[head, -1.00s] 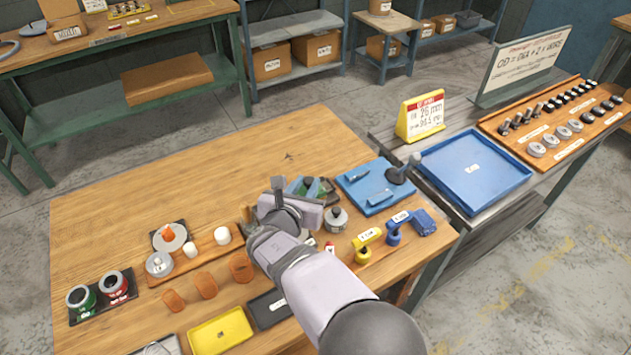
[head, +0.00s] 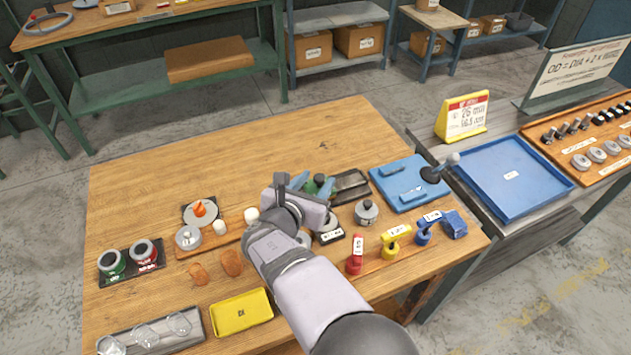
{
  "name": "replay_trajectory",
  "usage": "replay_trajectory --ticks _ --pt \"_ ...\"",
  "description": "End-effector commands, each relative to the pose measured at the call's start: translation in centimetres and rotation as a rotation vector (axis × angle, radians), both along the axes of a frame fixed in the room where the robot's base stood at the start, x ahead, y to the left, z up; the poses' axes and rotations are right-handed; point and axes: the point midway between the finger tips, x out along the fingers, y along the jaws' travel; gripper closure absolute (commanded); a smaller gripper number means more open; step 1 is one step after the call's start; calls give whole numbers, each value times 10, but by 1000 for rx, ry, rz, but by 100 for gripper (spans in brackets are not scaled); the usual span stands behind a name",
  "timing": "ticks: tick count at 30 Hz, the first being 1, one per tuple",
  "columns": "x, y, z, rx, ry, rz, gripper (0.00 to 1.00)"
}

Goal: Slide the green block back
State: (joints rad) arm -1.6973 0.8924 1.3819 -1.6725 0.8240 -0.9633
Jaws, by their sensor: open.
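My gripper (head: 300,190) is over the table on the near side of the green part. It is open, with nothing seen in it. My wrist hides the fingertips in part, and I cannot tell whether they touch the green part.
A dark holder (head: 350,186) and a grey knobbed pot (head: 367,213) stand right of my gripper. The table's back left (head: 200,150) is clear.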

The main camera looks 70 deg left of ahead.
Motion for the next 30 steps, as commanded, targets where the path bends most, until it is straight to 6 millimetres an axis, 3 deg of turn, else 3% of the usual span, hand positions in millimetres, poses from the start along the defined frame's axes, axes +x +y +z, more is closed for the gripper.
replay_trajectory --ticks 19,30 --pt "-44 -43 25 2 1 2 60" --pt "-48 -48 28 0 0 1 60"
